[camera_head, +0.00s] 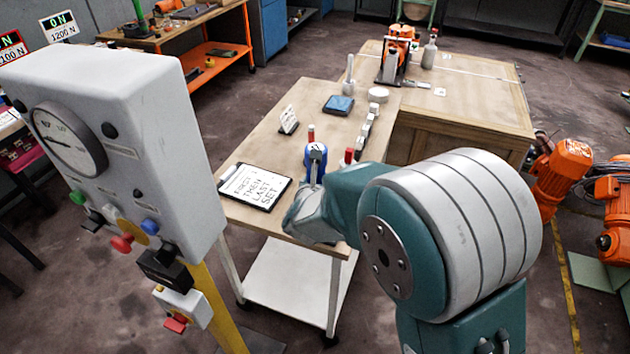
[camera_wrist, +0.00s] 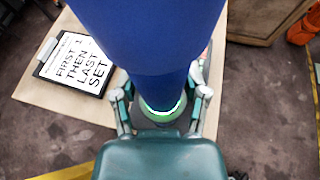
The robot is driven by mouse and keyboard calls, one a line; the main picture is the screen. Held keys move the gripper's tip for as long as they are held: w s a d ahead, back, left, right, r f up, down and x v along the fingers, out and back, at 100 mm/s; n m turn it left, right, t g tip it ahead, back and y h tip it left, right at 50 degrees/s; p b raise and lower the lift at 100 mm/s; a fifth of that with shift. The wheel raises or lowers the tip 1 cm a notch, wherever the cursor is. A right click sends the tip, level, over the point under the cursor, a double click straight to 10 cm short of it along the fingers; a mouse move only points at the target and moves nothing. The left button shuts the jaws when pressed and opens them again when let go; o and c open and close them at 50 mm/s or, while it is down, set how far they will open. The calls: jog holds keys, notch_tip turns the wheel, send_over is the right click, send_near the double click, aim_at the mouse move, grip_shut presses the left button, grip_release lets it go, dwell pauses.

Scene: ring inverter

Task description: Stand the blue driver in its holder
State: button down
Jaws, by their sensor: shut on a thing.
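The blue driver (camera_head: 316,157) shows in the camera_head view above the front of the wooden bench, its blue body uppermost and roughly upright. In the camera_wrist view its large blue body (camera_wrist: 150,40) fills the top middle. My gripper (camera_wrist: 163,95) is shut on the driver, with one finger on each side of its lower part. A pale green-white ring shows at the driver's base between the fingers. The driver's tip is hidden. I cannot tell for sure which piece on the bench is the holder.
A clipboard with lettering (camera_head: 255,186) lies left of the driver. A small white stand (camera_head: 289,121) and a blue tray (camera_head: 339,105) are farther back. A grey gauge box (camera_head: 150,130) rises at left.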

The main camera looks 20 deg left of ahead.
dwell(0.3)
jog(key=shift+c, duration=0.5)
grip_release()
jog(key=shift+o, duration=0.4)
jog(key=shift+f, duration=0.2)
jog(key=v, duration=1.2)
jog(key=s+d+r+n+g+y, duration=0.15)
jog(key=d+r+n, duration=0.35)
jog(key=n, duration=0.5)
jog(key=s+d+r+n+g+y, duration=0.15)
jog(key=d+r+n, duration=0.25)
jog(key=d+n, duration=0.45)
jog(key=s+d+n+g+h, duration=0.4)
jog(key=s+d+n+h, duration=0.1)
jog(key=s+d+n, duration=0.8)
jog(key=d+n, duration=0.2)
jog(key=d, duration=0.1)
jog(key=shift+s+d+f+g, duration=0.25)
jog(key=shift+d+g, duration=0.05)
jog(key=shift+d, duration=0.05)
